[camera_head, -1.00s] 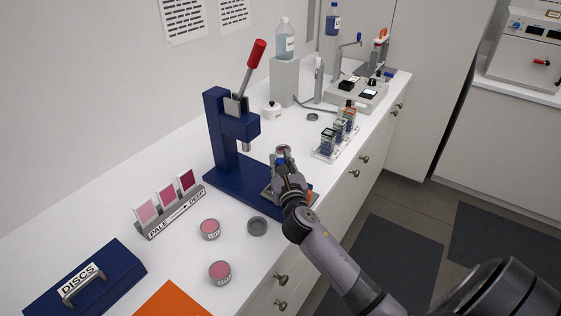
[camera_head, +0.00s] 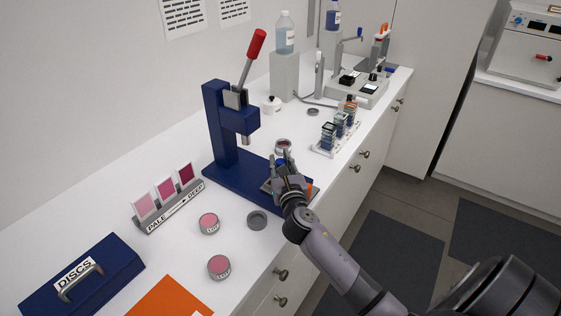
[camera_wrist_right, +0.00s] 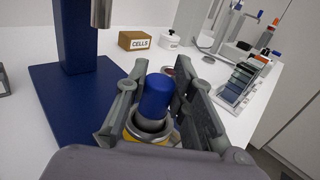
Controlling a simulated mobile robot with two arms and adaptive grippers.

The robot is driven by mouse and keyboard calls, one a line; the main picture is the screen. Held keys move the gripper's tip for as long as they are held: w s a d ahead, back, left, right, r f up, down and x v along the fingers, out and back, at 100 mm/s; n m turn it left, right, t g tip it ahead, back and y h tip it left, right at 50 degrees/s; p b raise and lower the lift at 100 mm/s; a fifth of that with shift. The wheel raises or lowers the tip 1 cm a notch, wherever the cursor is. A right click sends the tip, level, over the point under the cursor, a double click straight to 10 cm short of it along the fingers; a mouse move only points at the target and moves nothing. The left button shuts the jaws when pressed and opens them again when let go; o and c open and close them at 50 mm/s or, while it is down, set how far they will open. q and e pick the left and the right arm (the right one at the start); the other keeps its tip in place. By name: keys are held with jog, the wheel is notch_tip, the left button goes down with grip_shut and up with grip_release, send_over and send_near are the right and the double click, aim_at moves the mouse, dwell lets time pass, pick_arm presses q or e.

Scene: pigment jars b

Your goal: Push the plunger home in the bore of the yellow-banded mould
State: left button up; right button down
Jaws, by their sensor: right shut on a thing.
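My right gripper (camera_head: 283,162) is low over the front end of the blue press base (camera_head: 225,177). In the right wrist view, its two fingers (camera_wrist_right: 172,82) stand on either side of the plunger (camera_wrist_right: 156,95), which has a blue cylindrical top, and are shut on it. The plunger stands roughly upright in a grey ring above the yellow-banded mould (camera_wrist_right: 162,139). The yellow band shows only in part below, and the fingers and wrist hide the rest. How deep the plunger sits in the bore cannot be told. My left gripper is not in view.
The press (camera_head: 218,120) with its red-tipped lever (camera_head: 256,45) stands left of my gripper. A round pan (camera_head: 283,146) lies just behind it. A slide rack (camera_head: 338,134) stands to the right. Pink pans (camera_head: 209,223) and a grey dish (camera_head: 257,220) lie in front.

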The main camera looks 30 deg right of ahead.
jog(key=shift+f, duration=0.15)
jog(key=c, duration=1.3)
grip_release()
jog(key=v, duration=1.2)
jog(key=shift+s, duration=0.1)
